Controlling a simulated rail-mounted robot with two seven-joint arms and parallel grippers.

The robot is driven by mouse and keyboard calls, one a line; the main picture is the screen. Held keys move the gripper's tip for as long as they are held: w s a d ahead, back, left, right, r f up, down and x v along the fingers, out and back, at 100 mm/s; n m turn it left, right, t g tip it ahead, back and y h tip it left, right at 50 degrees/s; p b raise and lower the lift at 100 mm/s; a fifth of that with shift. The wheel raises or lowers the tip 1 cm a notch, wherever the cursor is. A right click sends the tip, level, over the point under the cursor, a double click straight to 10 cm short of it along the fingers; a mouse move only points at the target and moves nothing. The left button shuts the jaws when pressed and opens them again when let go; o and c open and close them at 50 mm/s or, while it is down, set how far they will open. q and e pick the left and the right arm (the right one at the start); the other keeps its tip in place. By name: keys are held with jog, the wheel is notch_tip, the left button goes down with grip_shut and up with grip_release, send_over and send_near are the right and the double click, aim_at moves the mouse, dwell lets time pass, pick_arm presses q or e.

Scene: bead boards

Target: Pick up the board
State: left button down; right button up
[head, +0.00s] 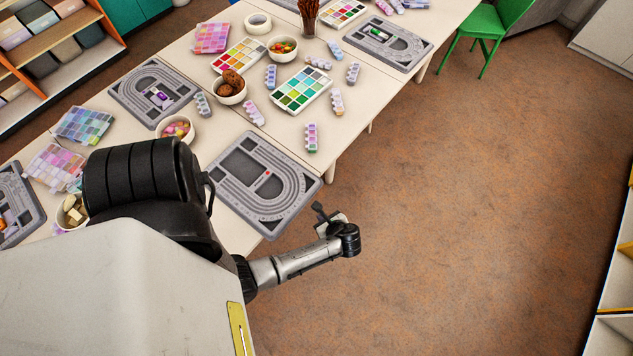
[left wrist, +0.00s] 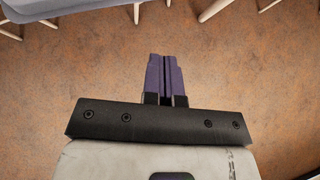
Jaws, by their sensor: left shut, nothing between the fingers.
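A grey bead board (head: 283,212) with curved grooves lies flat on the white table near its front edge, with a small red piece on it. Other grey bead boards lie further left (head: 122,92), at the far right (head: 420,50) and at the left edge (head: 32,200). Which board the task means cannot be told. My left gripper (head: 319,209) is off the table's edge, over the floor, just right of the nearest board and apart from it. Its dark purple fingers (left wrist: 165,76) are together and empty in the left wrist view. My right gripper is not in view.
The white table (head: 345,120) holds bead cases, bowls (head: 231,98), paint-like palettes (head: 302,88) and small bead strips. A green chair (head: 490,25) stands at the back right. The brown floor (head: 480,200) right of the table is clear. Shelves stand at the left (head: 60,48).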

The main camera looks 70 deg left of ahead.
pick_arm(q)
jog(key=c, duration=1.8)
grip_release()
jog(key=v, duration=0.4)
jog(key=shift+d+r, duration=0.2)
jog(key=shift+d, duration=0.05)
jog(key=shift+c, duration=0.2)
jog(key=o, duration=0.4)
jog(key=shift+w+d+r+p, duration=0.1)
jog(key=shift+d+r+p, duration=0.1)
jog(key=shift+r+p, duration=0.1)
jog(key=o, duration=1.1)
